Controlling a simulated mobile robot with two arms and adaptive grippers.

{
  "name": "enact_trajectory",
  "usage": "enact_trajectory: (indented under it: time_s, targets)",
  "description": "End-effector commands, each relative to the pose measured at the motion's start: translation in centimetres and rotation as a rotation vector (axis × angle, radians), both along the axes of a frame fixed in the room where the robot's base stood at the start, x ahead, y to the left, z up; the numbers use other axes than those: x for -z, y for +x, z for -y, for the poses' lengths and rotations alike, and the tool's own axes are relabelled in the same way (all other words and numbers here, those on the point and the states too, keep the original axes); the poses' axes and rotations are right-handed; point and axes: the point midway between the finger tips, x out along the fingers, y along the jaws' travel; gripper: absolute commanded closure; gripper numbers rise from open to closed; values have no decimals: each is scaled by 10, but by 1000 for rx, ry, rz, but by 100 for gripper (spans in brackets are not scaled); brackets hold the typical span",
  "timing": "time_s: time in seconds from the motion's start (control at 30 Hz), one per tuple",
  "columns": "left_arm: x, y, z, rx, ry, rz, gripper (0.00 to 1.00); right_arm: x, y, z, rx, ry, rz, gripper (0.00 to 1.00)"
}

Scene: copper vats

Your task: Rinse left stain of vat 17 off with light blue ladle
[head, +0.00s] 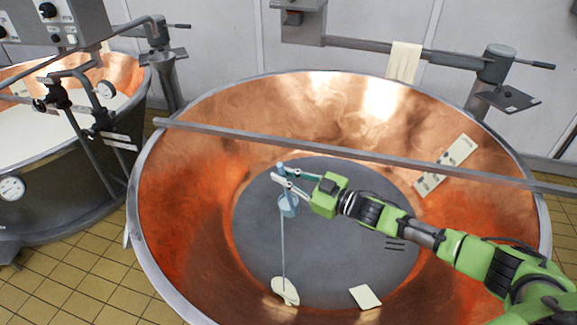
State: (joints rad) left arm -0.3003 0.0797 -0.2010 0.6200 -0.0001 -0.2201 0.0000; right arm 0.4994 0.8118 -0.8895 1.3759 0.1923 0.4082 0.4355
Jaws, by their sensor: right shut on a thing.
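Vat 17 is presumably the large copper vat (180,220) in the middle; I see no number on it. My right gripper (282,174) is shut on the light blue ladle (289,206), over the vat's grey bottom. A thin pale line, which looks like a stream of liquid, runs from the ladle down to a whitish stain (285,291) at the front left of the bottom. A second cream patch (365,297) lies to its right. My left gripper is not in view.
A grey bar (350,152) crosses the vat above the bowl, behind my gripper. A cream panel-like patch with dark marks (447,165) shows on the right wall. Another vat (75,150) with pale liquid stands left.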

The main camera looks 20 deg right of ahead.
Motion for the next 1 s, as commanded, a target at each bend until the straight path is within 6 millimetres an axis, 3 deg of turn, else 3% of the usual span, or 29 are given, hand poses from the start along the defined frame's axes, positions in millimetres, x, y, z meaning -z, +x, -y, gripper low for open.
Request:
enact_trajectory:
  time_s: [1.0]
  targets:
    - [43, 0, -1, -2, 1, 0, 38, 82, -59, -74, 0, -353, 287, 100]
